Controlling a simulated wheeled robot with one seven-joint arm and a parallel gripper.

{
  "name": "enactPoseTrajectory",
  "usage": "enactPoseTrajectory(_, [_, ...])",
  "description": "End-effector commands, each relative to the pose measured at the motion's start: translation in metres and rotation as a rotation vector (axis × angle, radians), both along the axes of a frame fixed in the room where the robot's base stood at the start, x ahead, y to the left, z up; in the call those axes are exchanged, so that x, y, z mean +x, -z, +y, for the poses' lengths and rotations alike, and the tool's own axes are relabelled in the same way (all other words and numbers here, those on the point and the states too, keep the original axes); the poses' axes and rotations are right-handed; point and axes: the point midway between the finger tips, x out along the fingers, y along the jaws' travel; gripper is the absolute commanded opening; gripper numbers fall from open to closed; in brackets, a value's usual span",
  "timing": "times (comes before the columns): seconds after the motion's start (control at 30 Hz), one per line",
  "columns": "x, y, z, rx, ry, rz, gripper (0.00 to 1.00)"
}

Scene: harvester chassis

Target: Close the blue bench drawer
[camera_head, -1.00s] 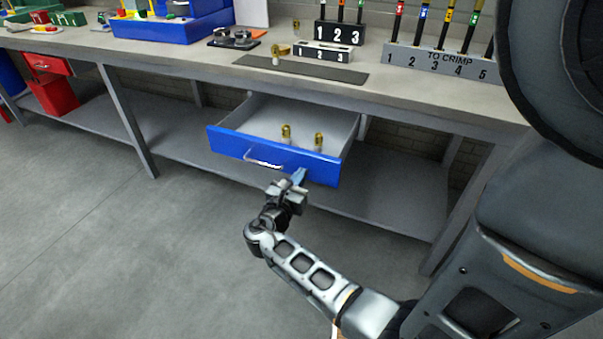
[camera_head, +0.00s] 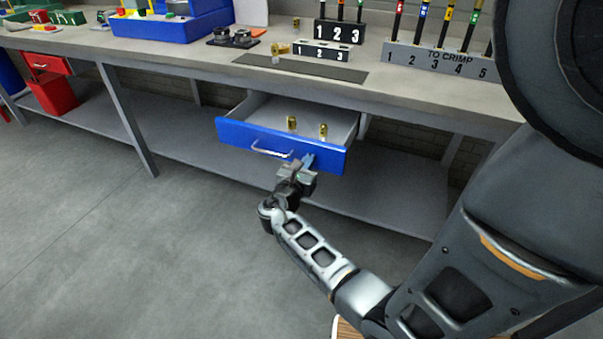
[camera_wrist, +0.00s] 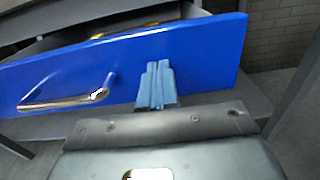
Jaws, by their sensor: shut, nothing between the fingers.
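The blue bench drawer (camera_head: 325,158) hangs under the workbench and is partly open. Two brass fittings (camera_head: 323,131) stand inside it. Its silver handle (camera_head: 270,150) is on the front face, left of my gripper. My gripper (camera_head: 306,161) is shut and empty, its blue fingertips at the drawer front, right of the handle. In the wrist view the shut fingers (camera_wrist: 158,82) overlap the blue front (camera_wrist: 205,55), apparently touching it, with the handle (camera_wrist: 68,102) to the left.
The grey workbench (camera_head: 180,61) carries numbered racks, including a "TO CRIMP" rack (camera_head: 440,62). A lower shelf (camera_head: 375,190) runs below the drawer. A red drawer (camera_head: 47,64) and red bin (camera_head: 55,95) are at the left. The floor in front is clear.

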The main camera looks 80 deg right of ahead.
Motion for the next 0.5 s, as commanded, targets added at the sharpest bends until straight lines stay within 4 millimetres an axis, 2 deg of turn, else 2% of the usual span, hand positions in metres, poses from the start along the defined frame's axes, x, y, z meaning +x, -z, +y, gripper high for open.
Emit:
enactPoseTrajectory(0.2, [-0.015,0.002,-0.059,-0.003,0.006,-0.003,0.00])
enactPoseTrajectory(0.5, [-0.032,0.003,-0.133,-0.003,0.004,-0.003,0.00])
